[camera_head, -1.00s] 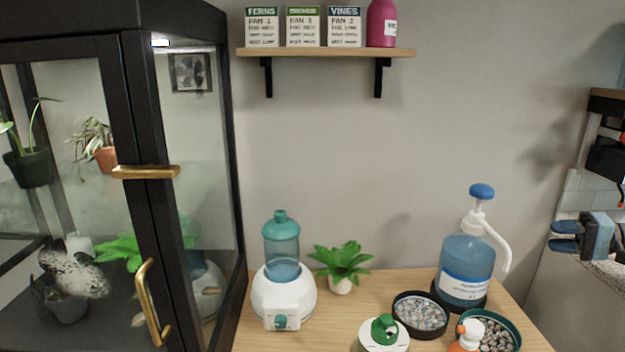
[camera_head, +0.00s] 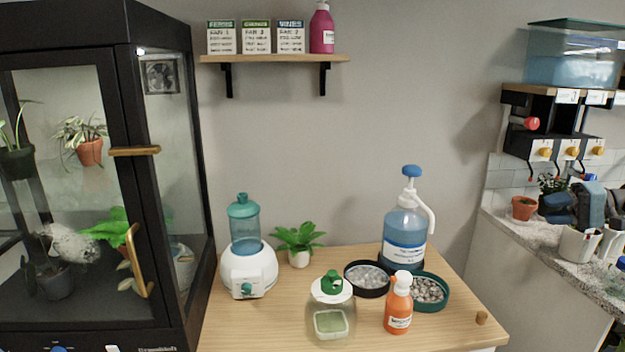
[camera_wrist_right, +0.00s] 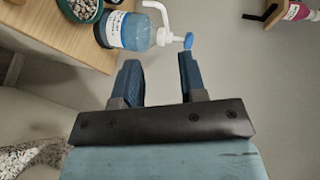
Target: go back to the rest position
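My right gripper (camera_head: 550,209) shows at the right of the head view, in front of the stone counter. In the right wrist view its two blue fingers (camera_wrist_right: 158,60) stand apart with nothing between them. The gripper is clear of the wooden table (camera_head: 455,318). My left gripper is in neither view.
On the table stand a white humidifier (camera_head: 248,272), a small plant (camera_head: 298,240), a blue pump bottle (camera_head: 404,235), an orange bottle (camera_head: 398,308) and a green-lidded jar (camera_head: 332,310). A black glass cabinet (camera_head: 125,160) is at left. A stone counter (camera_head: 535,237) is at right.

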